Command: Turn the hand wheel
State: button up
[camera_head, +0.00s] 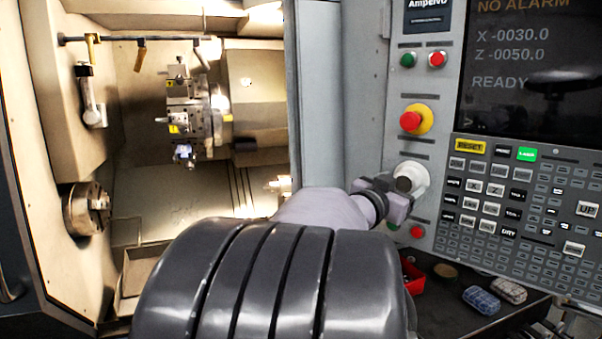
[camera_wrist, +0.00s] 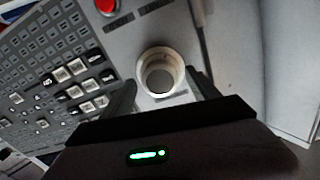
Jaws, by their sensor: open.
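The hand wheel (camera_head: 418,174) is a pale, round knob standing out from the grey control panel, below the red emergency stop. In the wrist view the hand wheel (camera_wrist: 149,59) shows as a white ring with a darker grey face. My gripper (camera_head: 388,192) is at the hand wheel in the head view and hides part of it. In the wrist view my gripper (camera_wrist: 161,84) is open, with one dark finger on each side of the wheel's near end. I cannot tell whether either finger touches it.
The red emergency stop (camera_head: 411,121) on its yellow ring sits just above. The keypad (camera_head: 520,205) and screen (camera_head: 525,70) are to the right. Below is a dark tray (camera_head: 450,318) with a red bin (camera_head: 413,279). The machine's open chamber (camera_head: 190,200) lies left.

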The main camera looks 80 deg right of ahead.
jog(key=shift+s+d, duration=0.1)
jog(key=shift+d, duration=0.2)
jog(key=shift+a+r, duration=0.1)
jog(key=shift+c, duration=0.4)
jog(key=c, duration=1.3)
jog(key=shift+r+p, duration=0.1)
jog(key=shift+p, duration=0.25)
